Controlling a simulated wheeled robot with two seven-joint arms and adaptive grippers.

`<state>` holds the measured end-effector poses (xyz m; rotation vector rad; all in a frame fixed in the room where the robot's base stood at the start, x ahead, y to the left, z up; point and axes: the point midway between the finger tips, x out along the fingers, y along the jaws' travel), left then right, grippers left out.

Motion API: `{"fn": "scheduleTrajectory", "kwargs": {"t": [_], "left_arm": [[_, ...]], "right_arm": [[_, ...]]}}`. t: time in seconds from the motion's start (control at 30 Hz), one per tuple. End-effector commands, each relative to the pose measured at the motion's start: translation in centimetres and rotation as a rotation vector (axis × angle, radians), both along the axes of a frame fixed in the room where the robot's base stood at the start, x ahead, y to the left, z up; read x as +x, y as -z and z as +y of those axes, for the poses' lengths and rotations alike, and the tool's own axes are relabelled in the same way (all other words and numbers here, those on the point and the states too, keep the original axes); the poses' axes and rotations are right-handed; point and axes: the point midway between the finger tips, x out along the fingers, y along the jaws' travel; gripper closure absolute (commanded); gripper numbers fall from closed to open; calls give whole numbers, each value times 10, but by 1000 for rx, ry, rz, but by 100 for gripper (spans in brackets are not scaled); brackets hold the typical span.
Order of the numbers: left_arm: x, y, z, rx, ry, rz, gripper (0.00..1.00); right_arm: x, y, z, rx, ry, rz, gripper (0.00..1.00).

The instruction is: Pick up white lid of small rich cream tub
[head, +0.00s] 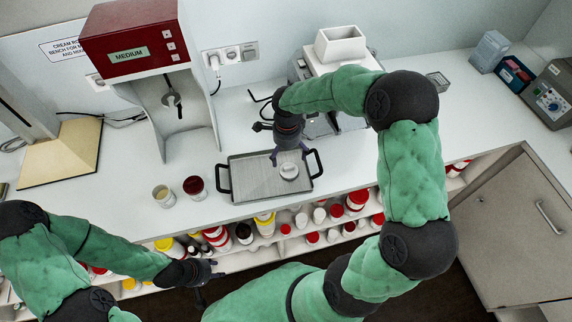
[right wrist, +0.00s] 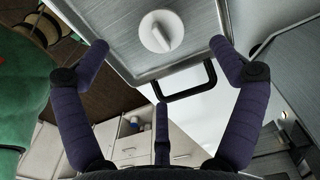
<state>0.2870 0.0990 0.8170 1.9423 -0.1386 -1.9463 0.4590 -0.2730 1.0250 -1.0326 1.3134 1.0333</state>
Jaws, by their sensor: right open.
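The white lid (head: 289,171) lies on the grey tray (head: 246,188), right of its middle. It is round with a raised bar across its top. In the right wrist view, the lid (right wrist: 160,31) lies ahead of my right gripper (right wrist: 163,48), whose fingers are spread wide with nothing between them. In the head view, my right gripper (head: 290,153) is just above and behind the lid. My left gripper (head: 211,279) hangs in front of the bench with its fingers spread and empty. I see two open tubs, one with pale contents (head: 164,196) and one with red (head: 194,187).
The tray has black handles at both ends; one handle (right wrist: 188,84) is close to my right fingers. A red-topped machine (head: 130,40) and a white-hoppered machine (head: 340,45) stand behind. Shelves below hold several bottles and tubs. The right bench top is largely clear.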

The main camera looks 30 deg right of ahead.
Motion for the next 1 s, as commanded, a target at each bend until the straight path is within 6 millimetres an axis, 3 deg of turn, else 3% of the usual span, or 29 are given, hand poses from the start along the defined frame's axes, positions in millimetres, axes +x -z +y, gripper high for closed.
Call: {"fn": "scheduleTrajectory", "kwargs": {"t": [0.13, 0.47, 0.8, 1.0], "left_arm": [[0, 3, 0, 0, 0, 1, 60], [0, 4, 0, 0, 0, 0, 60], [0, 6, 0, 0, 0, 0, 60], [0, 6, 0, 0, 0, 0, 60]], "right_arm": [[0, 24, -1, -1, 0, 2, 6], [-1, 44, -2, 0, -1, 2, 6], [-2, 87, -6, 1, -1, 2, 6], [-2, 90, -6, 1, -1, -1, 6]]}}
